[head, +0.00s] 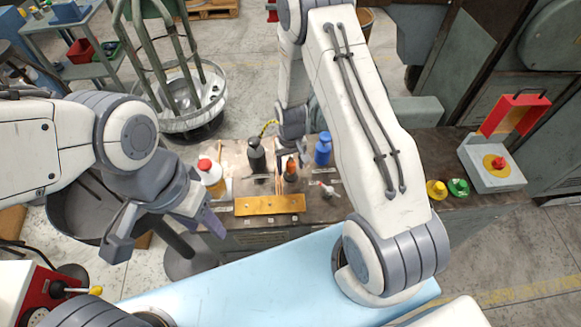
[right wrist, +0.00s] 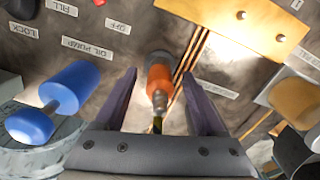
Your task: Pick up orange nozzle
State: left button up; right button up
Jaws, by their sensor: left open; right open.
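The orange nozzle (head: 291,169) stands on the dark machine top, with a grey end and a thin metal tip. In the right wrist view the orange nozzle (right wrist: 159,78) lies between the two fingers of my right gripper (right wrist: 160,88), with a gap on each side. My right gripper (head: 287,156) is open and empty, reaching down at the nozzle from behind it in the head view; its tips are partly hidden there. My left gripper (head: 165,237) is open and empty, in front of the machine top at the left.
Near the nozzle are thin copper rods (right wrist: 193,52), a brass plate (head: 270,205), a blue object (head: 323,149), a dark bottle (head: 257,157) and a white bottle with a red cap (head: 211,178). A red and grey stop box (head: 495,172) stands at the right.

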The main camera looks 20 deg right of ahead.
aim_at(294, 162)
jog(key=shift+f, duration=0.15)
grip_shut()
jog(key=shift+r, duration=0.55)
jog(key=r+b, duration=0.1)
jog(key=r, duration=0.2)
jog(key=shift+s+d+r+b, duration=0.15)
jog(key=shift+d+r+b, duration=0.05)
jog(key=shift+d+b, duration=0.2)
jog(key=s+d+r+b, duration=0.2)
jog(key=s+d+r, duration=0.3)
jog(key=d, duration=0.4)
jog(key=shift+s+r, duration=0.4)
jog(key=shift+r, duration=0.4)
jog(key=shift+d, duration=0.1)
